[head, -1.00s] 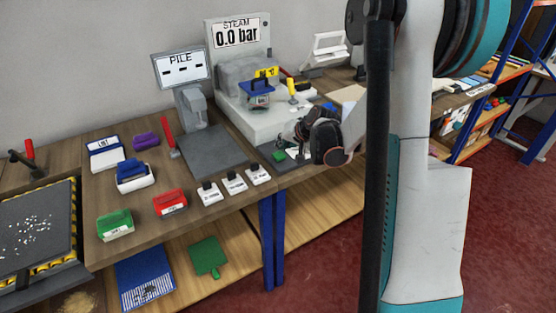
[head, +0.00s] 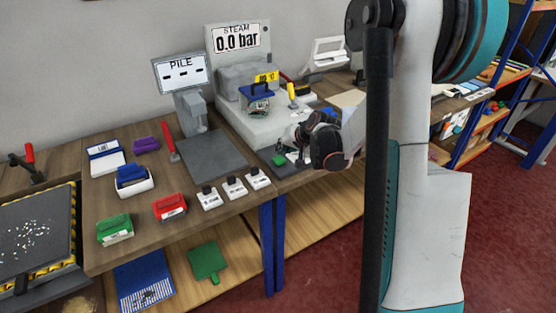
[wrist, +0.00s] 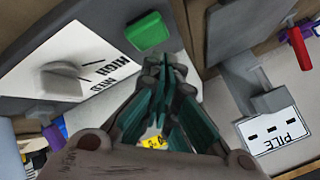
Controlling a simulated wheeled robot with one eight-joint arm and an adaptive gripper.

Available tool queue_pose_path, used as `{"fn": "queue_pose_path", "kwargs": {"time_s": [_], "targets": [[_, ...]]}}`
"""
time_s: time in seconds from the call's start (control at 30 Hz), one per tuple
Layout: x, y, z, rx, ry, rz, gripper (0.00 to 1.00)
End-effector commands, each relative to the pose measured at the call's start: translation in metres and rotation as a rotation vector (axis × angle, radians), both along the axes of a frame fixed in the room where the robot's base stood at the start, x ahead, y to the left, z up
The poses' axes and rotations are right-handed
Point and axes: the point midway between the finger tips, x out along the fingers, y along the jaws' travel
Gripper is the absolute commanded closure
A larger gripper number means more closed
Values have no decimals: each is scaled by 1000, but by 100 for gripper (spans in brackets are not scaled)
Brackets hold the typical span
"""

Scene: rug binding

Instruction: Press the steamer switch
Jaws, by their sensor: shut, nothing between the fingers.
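The steamer (head: 262,128) is a pale machine at the back of the bench, its display (head: 237,40) reading "STEAM 0.0 bar". A green switch (wrist: 148,31) sits near the top centre of the wrist view, on the steamer's front panel; it shows as a small green spot (head: 280,161) in the head view. My gripper (wrist: 166,68) is shut and empty, its fingertips pointing at the switch, just below it in the picture. I cannot tell whether they touch. In the head view my wrist hangs over the steamer's front right, partly hiding the fingers.
A grey knob (wrist: 62,82) with "HIGH" and "MED" marks sits left of the switch. The PILE gauge (head: 181,70) stands left of the steamer. Several blocks, including a red one (head: 170,207) and a green one (head: 115,229), lie on the bench's left part.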

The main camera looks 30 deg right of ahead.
Motion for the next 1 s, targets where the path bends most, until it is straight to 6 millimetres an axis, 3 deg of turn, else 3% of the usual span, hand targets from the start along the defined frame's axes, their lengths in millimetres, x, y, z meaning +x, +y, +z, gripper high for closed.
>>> {"fn": "queue_pose_path", "kwargs": {"time_s": [1.0], "targets": [[0, 0, -9, 0, 0, 0, 100]]}}
